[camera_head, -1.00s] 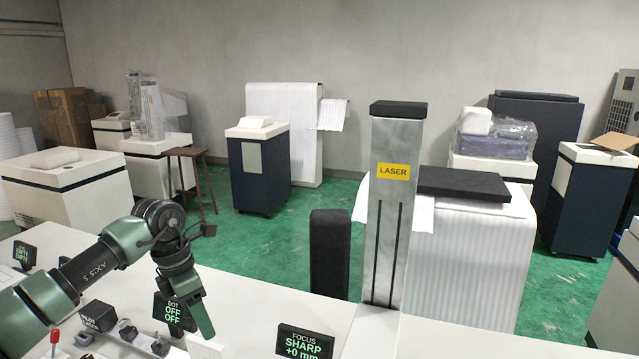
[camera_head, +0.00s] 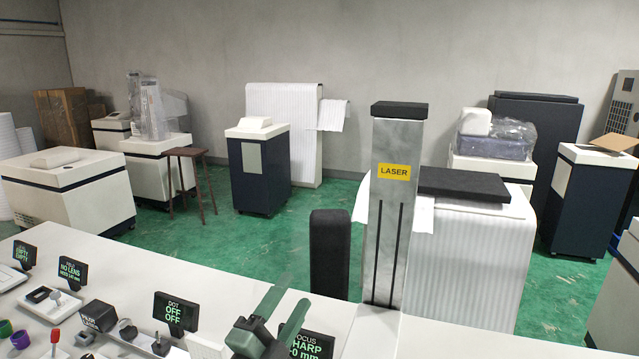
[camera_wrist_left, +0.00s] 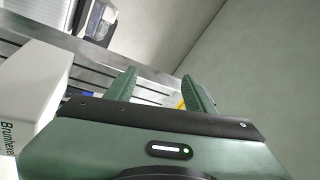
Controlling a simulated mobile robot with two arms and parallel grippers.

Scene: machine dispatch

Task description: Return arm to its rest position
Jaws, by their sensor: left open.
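My left gripper (camera_head: 293,291) is at the lower middle of the head view, green, with two fingers pointing up and to the right. It is open, with nothing visible between the fingers. The fingers also show in the left wrist view (camera_wrist_left: 158,86), apart and empty. In the head view the gripper covers part of the focus display (camera_head: 312,343). My left forearm is out of view. My right gripper is not in view.
The grey laser column (camera_head: 393,220) and a dark upright block (camera_head: 330,253) stand behind the gripper. On the white bench at the left are the dot display (camera_head: 175,313), a no-lens sign (camera_head: 73,272) and several small parts. Machines stand farther back on the green floor.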

